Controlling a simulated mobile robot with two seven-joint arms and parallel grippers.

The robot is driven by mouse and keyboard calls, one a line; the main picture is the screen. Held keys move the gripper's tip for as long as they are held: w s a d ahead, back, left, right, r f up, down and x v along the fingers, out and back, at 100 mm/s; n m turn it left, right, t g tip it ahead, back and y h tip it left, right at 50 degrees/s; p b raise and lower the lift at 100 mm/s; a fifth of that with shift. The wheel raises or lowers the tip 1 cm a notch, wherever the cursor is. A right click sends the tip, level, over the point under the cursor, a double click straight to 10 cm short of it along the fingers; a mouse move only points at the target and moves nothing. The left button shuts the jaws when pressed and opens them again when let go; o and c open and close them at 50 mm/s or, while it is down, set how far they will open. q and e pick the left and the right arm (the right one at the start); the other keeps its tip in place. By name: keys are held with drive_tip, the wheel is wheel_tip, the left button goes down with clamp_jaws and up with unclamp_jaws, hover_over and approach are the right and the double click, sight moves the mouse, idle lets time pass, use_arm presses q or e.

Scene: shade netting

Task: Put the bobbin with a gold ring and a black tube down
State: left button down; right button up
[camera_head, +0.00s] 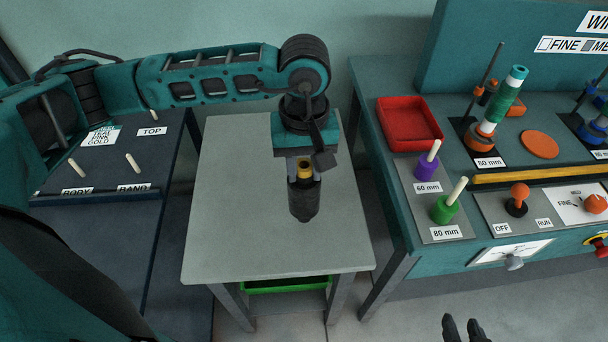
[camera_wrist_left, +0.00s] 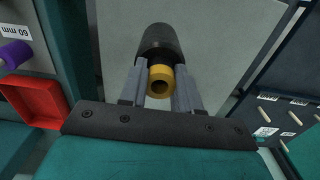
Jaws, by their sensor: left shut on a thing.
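The bobbin is a black tube (camera_head: 304,200) with a gold ring (camera_head: 304,172) at its upper end. My left gripper (camera_head: 304,180) is shut on it near the gold ring and holds it roughly upright over the grey side table (camera_head: 235,200). In the left wrist view the gold ring (camera_wrist_left: 160,80) sits between the fingers, and the black tube (camera_wrist_left: 160,42) points away from the gripper. I cannot tell whether the tube's lower end touches the table. My right gripper (camera_head: 463,325) shows at the bottom edge, empty, with a gap between its fingers.
The grey table top is otherwise clear. A green tray (camera_head: 285,286) is under it. On the right bench are a red tray (camera_head: 409,122), a purple bobbin (camera_head: 427,167), a green bobbin (camera_head: 445,208) and a winding spindle (camera_head: 502,100). A dark pegged rack (camera_head: 100,188) stands left.

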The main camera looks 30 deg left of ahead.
use_arm(q)
drive_tip(key=shift+f, duration=1.6)
drive_tip(key=shift+f+b, duration=0.15)
drive_tip(key=shift+b, duration=0.15)
drive_tip(key=c, duration=0.8)
unclamp_jaws()
wheel_tip(320, 180, up, 12)
drive_tip(key=shift+r, duration=0.25)
